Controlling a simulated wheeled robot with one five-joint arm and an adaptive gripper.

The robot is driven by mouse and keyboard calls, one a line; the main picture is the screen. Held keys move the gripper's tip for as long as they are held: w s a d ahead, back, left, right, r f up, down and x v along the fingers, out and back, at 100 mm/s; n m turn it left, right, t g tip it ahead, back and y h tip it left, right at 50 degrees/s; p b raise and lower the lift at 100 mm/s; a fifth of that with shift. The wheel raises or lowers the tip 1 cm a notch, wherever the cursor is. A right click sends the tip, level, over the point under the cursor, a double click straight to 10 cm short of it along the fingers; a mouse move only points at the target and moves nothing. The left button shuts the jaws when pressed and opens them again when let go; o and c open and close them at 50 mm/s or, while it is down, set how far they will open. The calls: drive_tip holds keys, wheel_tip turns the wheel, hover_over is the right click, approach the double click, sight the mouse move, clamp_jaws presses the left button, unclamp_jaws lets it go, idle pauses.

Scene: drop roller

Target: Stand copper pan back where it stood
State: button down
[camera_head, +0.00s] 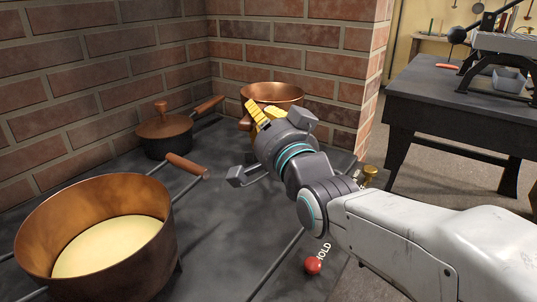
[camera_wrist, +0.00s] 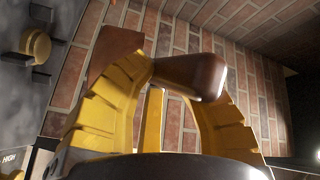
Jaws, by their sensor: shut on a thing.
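A copper pan (camera_head: 272,93) is at the back of the dark stove top, near the corner of the brick walls. My gripper (camera_head: 257,114) is beside its near side, with the yellow fingers shut on its handle. In the wrist view the brown wooden handle (camera_wrist: 195,76) lies between the yellow fingers (camera_wrist: 165,105), and a bit of the copper side (camera_wrist: 112,45) shows behind. My gripper hides the pan's lower part, so I cannot tell whether its base touches the stove top.
A large copper pan with pale yellow contents (camera_head: 150,198) stands front left, its handle pointing back. A dark lidded pot (camera_head: 165,135) stands behind it. A red knob (camera_head: 313,265) marked HOLD is at the front. Brick walls close the back. A dark workbench (camera_head: 460,105) is at right.

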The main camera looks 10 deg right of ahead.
wheel_tip(320, 180, down, 7)
drive_tip(key=b, duration=0.3)
drive_tip(key=shift+f, duration=0.3)
idle(0.5)
drive_tip(key=c, duration=1.6)
unclamp_jaws()
drive_tip(key=shift+f, duration=0.2)
drive_tip(key=o, duration=0.5)
drive_tip(key=shift+r, duration=0.15)
